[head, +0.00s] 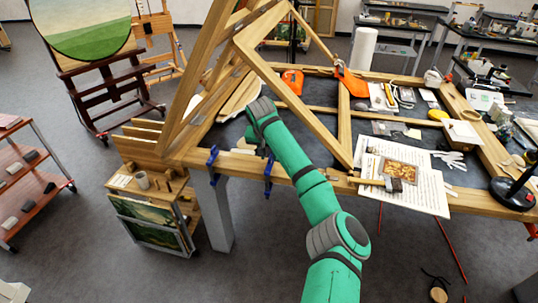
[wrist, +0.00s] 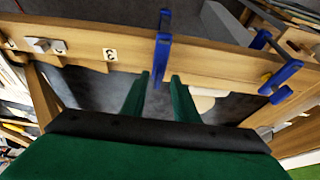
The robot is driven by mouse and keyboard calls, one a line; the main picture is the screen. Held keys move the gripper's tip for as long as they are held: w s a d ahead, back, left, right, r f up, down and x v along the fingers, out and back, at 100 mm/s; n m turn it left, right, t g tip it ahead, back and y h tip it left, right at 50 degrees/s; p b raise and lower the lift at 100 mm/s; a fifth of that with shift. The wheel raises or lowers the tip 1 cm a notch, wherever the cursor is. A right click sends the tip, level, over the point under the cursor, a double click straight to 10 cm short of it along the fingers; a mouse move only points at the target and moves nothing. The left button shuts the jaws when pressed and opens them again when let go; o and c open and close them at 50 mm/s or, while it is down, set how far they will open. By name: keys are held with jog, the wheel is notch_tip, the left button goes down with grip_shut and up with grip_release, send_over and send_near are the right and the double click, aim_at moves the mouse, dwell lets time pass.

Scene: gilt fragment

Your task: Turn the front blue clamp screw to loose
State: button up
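Two blue clamps sit on the wooden front rail (head: 238,164) of the table. One clamp (head: 268,175) is nearer the rail's middle, and the other clamp (head: 211,160) is nearer the left corner. In the wrist view, one blue clamp (wrist: 162,48) stands straight ahead of my gripper (wrist: 161,76), and its lower end shows between the finger lines. The second blue clamp (wrist: 281,78) is to the right. My fingers are apart with nothing held; I see no clear contact with the clamp. In the head view, my gripper is mostly hidden by my arm. The screw's setting cannot be read.
A leaning wooden frame (head: 298,105) rises beside my arm. Papers (head: 418,187) lie on the rail to the right. A small wooden cabinet (head: 150,185) stands at the left.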

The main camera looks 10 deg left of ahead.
jog(key=shift+d, duration=0.1)
grip_shut()
jog(key=shift+d, duration=0.15)
jog(key=shift+n, duration=0.4)
jog(key=n+y, duration=0.1)
jog(key=n, duration=0.2)
jog(key=shift+y, duration=0.3)
jog(key=n+g+y, duration=0.1)
jog(key=n, duration=0.3)
jog(key=shift+w+d, duration=0.15)
jog(key=n+g, duration=0.1)
jog(key=n, duration=0.2)
jog(key=n+y, duration=0.1)
jog(key=n, duration=0.2)
jog(key=shift+w+r+g+y, duration=0.1)
jog(key=shift+w+g+y, duration=0.1)
jog(key=shift+g+y, duration=0.15)
jog(key=shift+w+d+r+n+g, duration=0.15)
jog(key=shift+n+g, duration=0.35)
jog(key=shift+n, duration=0.7)
jog(key=shift+w+f+n+g, duration=0.1)
jog(key=shift+n+g, duration=0.35)
jog(key=shift+n, duration=1.05)
